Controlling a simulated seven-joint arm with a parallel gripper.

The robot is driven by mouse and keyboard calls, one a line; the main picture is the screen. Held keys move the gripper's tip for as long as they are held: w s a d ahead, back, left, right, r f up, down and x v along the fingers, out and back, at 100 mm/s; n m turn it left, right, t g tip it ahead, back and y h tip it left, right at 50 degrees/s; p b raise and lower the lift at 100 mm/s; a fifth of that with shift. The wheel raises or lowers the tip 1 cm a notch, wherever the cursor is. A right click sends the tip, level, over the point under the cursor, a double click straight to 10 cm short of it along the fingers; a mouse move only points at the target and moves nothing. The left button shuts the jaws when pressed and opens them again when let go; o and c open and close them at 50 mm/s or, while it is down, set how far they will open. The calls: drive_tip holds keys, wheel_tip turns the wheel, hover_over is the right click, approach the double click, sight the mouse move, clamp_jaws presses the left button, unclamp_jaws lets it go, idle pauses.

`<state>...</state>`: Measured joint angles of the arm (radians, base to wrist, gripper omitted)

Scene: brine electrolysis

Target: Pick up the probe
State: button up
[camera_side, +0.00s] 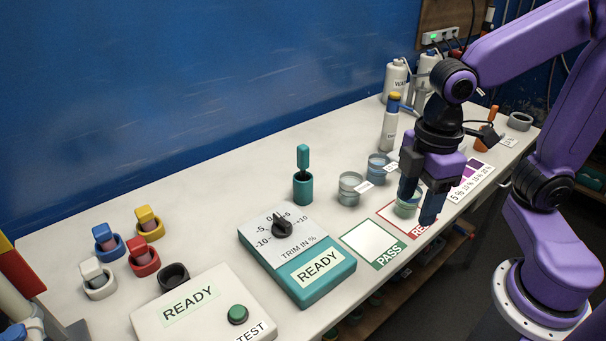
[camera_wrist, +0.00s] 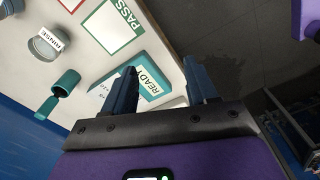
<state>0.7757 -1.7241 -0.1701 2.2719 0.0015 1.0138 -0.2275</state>
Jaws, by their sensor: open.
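The probe (camera_side: 303,157) looks like the teal-handled tool with a dark shaft, standing upright in a teal holder (camera_side: 303,187) behind the trim box. In the wrist view the probe (camera_wrist: 47,108) and its holder (camera_wrist: 68,82) show at the left. My gripper (camera_side: 420,205) is open, fingers pointing down, at the right front of the bench, well to the right of the probe.
The teal trim box (camera_side: 297,255) stands in front of the holder. Glass jars (camera_side: 350,188) and a white bottle (camera_side: 389,128) stand right of it. A PASS card (camera_side: 374,244) lies near the front edge. Coloured plugs in rings (camera_side: 142,257) and a test box (camera_side: 205,310) are at left.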

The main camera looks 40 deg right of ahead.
drive_tip(key=w+a+r+n, duration=0.1)
drive_tip(key=w+a+r, duration=0.2)
drive_tip(key=w, duration=0.6)
wheel_tip(320, 180, up, 4)
drive_tip(key=n, duration=0.4)
hover_over(303, 146)
drive_tip(key=f, duration=1)
drive_tip(key=shift+d+f, duration=0.2)
drive_tip(key=shift+f, duration=0.05)
drive_tip(key=shift+a+f, duration=0.2)
drive_tip(key=shift+f, duration=2.9)
drive_tip(key=shift+c, duration=0.3)
drive_tip(key=c, duration=1)
